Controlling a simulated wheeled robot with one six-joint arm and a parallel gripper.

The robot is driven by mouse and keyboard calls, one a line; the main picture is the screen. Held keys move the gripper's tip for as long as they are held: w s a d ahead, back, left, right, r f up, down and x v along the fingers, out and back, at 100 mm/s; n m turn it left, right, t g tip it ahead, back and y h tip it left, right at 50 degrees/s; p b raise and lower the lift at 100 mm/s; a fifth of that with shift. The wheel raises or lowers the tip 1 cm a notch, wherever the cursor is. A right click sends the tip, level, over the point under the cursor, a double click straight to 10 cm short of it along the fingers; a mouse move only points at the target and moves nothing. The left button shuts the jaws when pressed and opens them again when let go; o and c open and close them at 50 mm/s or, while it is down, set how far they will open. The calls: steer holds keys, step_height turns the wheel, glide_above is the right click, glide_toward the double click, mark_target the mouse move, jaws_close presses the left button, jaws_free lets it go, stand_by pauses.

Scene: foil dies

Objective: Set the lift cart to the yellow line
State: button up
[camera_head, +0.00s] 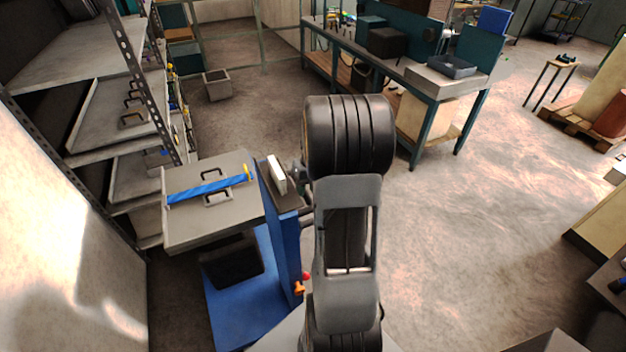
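The lift cart stands left of my arm, with a grey platform (190,233), a blue column (283,250) and a blue base (235,318). A die with two dark handles and a blue strap (208,187) lies on the platform, close to the shelf rack. A pale block (277,174) sits on the column's top. A red knob (306,276) and an orange lever (299,289) show low on the column's right side. I cannot make out a yellow line on the cart or rack. My arm covers the picture's middle, and I cannot make out my gripper.
A shelf rack (136,75) with dies on sloping shelves stands at the left, beside a pale panel (65,235). A teal workbench (437,92) stands behind my arm. Open floor (460,220) lies to the right. A grey bin (217,85) stands farther back.

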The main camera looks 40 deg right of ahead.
steer(key=s+d+r, duration=0.1)
steer(key=d+r, duration=0.2)
steer(key=r, duration=1)
steer(key=shift+r+b, duration=0.2)
steer(key=shift+b, duration=0.1)
steer(key=shift+d, duration=0.1)
